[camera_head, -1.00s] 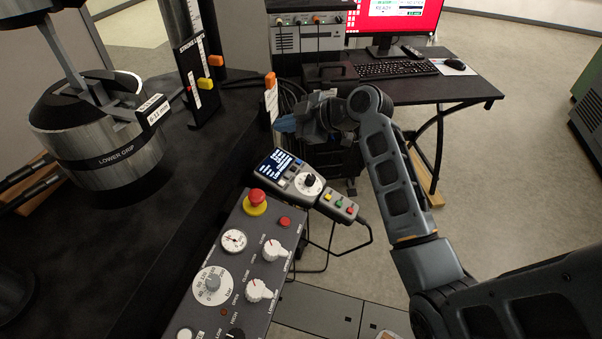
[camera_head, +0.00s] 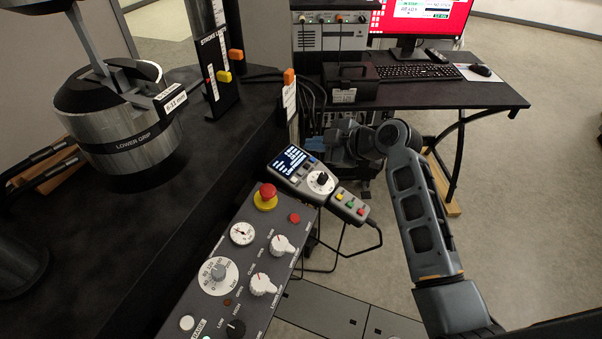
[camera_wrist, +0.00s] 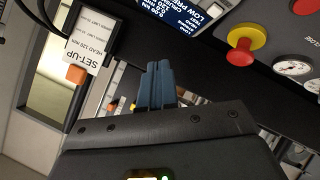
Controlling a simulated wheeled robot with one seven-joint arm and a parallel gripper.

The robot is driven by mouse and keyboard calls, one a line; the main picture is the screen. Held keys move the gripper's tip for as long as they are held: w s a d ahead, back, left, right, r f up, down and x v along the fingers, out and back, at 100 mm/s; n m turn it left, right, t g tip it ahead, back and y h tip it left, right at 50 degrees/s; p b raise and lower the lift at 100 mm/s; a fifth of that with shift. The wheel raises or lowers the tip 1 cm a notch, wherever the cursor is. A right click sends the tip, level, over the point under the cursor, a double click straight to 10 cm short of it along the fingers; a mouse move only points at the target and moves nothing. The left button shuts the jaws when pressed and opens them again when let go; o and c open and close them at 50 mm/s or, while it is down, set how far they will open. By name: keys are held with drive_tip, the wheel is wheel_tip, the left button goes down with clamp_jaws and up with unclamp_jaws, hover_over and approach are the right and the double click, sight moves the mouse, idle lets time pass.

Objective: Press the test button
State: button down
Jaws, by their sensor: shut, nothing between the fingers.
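A handheld control unit (camera_head: 303,173) with a lit screen, a dark knob and a short row of small coloured buttons (camera_head: 350,203) stands at the far end of the grey control panel (camera_head: 215,310). The panel has a red mushroom button (camera_head: 267,192) on a yellow collar, a small red button (camera_head: 294,218), a gauge and white knobs. I cannot read which one is the test button. My gripper (camera_wrist: 158,66) shows blue fingers closed together and empty in the wrist view. The unit's screen (camera_wrist: 180,8) and the mushroom button (camera_wrist: 240,52) appear beyond them.
A black desk (camera_head: 450,97) with a keyboard (camera_head: 415,72), a mouse and a red-screened monitor (camera_head: 425,20) stands behind. The test frame's lower grip (camera_head: 125,140) is at left. An orange-tipped sign post (camera_head: 290,95) rises near the unit. Open floor lies at right.

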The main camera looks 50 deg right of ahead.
sight(294, 168)
drive_tip(key=f+b, duration=0.1)
drive_tip(key=f, duration=0.1)
drive_tip(key=w+f+b, duration=0.1)
drive_tip(key=f+b, duration=0.1)
drive_tip(key=f, duration=0.1)
drive_tip(key=w+f+b, duration=0.1)
drive_tip(key=f+b, duration=0.1)
drive_tip(key=shift+a+f, duration=0.15)
drive_tip(key=shift+a, duration=0.15)
drive_tip(key=shift+f, duration=0.15)
idle(1.6)
drive_tip(key=shift+a+f+b, duration=0.1)
drive_tip(key=shift+f+b, duration=0.15)
drive_tip(key=shift+b, duration=0.4)
drive_tip(key=shift+w+f+b, duration=0.1)
drive_tip(key=shift+f+b, duration=0.25)
drive_tip(key=shift+b, duration=0.05)
idle(0.4)
drive_tip(key=shift+r, duration=0.15)
drive_tip(key=shift+r+p, duration=0.4)
drive_tip(key=shift+r, duration=0.2)
drive_tip(key=shift+s+r, duration=0.1)
drive_tip(key=shift+s, duration=0.1)
